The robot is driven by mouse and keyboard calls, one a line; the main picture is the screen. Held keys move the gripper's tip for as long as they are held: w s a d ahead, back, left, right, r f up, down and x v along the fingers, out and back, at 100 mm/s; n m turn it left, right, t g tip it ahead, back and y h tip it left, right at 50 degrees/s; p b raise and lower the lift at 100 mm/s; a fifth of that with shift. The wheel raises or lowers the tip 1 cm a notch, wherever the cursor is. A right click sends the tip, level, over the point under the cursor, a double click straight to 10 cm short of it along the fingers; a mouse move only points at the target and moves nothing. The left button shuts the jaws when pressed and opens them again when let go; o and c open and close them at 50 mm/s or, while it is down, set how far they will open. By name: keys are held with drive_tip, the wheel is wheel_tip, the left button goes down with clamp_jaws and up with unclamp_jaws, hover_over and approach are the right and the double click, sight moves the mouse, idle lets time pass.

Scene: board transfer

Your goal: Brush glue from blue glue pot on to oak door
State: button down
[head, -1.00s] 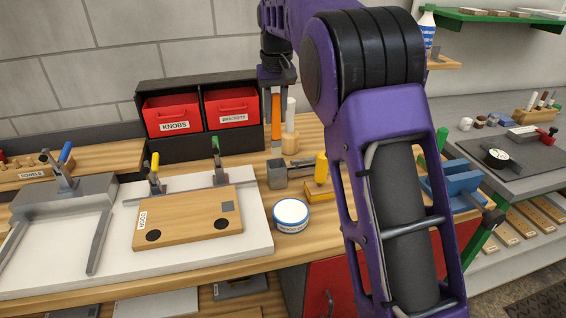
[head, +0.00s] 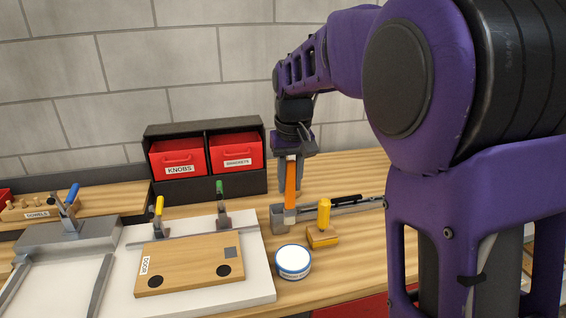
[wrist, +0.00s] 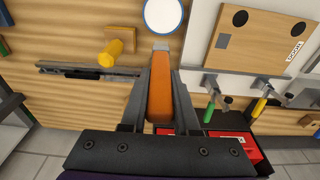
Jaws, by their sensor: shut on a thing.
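My gripper (head: 291,182) is shut on the orange handle of a brush (head: 291,188). It holds the brush upright over the workbench, behind the glue pot in the head view. The round glue pot (head: 293,262) has a white top and a blue band; it stands at the right edge of the white board. In the wrist view, my gripper (wrist: 160,85) points the brush (wrist: 160,92) toward the pot (wrist: 164,15), whose near rim lies just beyond the brush tip. The oak door (head: 185,268), labelled DOOR, lies flat on the board, with two dark round spots and a grey square.
Toggle clamps with yellow (head: 159,205) and green (head: 220,188) handles stand behind the door. Red bins (head: 236,152) stand at the back.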

drive_tip(key=s+f+b, duration=0.3)
drive_tip(key=f+b, duration=0.1)
drive_tip(key=f, duration=0.2)
drive_tip(key=shift+s+d+f+b, duration=0.25)
drive_tip(key=shift+s+d+b, duration=0.1)
drive_tip(key=shift+f, duration=0.6)
idle(2.1)
drive_tip(key=shift+r, duration=0.1)
wheel_tip(320, 180, up, 7)
drive_tip(key=p, duration=0.5)
idle(0.3)
drive_tip(key=shift+s, duration=0.15)
idle(0.4)
